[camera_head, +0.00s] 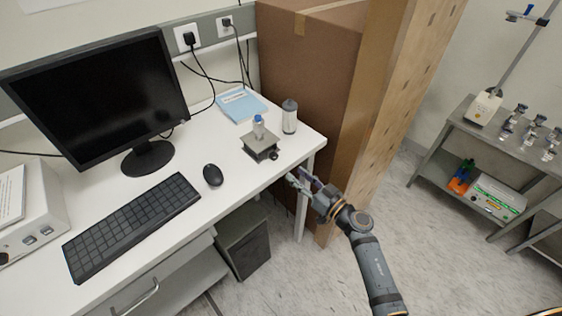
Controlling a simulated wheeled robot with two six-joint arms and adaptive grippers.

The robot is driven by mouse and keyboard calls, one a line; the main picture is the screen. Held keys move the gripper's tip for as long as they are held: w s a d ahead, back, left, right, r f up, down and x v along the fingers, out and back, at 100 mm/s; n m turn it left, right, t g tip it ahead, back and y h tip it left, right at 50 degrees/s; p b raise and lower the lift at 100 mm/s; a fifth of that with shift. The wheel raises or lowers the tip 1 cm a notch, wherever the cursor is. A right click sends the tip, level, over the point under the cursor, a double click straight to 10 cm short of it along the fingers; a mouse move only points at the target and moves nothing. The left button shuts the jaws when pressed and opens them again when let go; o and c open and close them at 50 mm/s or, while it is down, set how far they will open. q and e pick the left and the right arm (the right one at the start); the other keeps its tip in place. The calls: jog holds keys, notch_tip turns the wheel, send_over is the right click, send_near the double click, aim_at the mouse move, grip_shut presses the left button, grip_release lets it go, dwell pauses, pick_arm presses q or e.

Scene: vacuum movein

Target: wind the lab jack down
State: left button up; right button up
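The lab jack (261,147) stands on the white desk near its right end. Its top plate is raised a little above its base, and a dark round knob (275,155) shows on its right front side. A small clear bottle with a blue cap (258,128) stands upright on the plate. My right gripper (297,178) is just off the desk's front right edge, to the lower right of the jack and apart from the knob. Its fingers look spread with nothing between them. My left gripper is not in view.
A white-grey bottle (289,117) stands right of the jack, and a blue booklet (240,105) lies behind it. A mouse (213,175), keyboard (133,226) and monitor (97,96) are to the left. Tall cardboard boxes (318,73) stand beyond the desk's right end.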

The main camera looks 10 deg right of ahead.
aim_at(276, 158)
jog(key=x, duration=0.8)
jog(key=shift+w+a, duration=0.25)
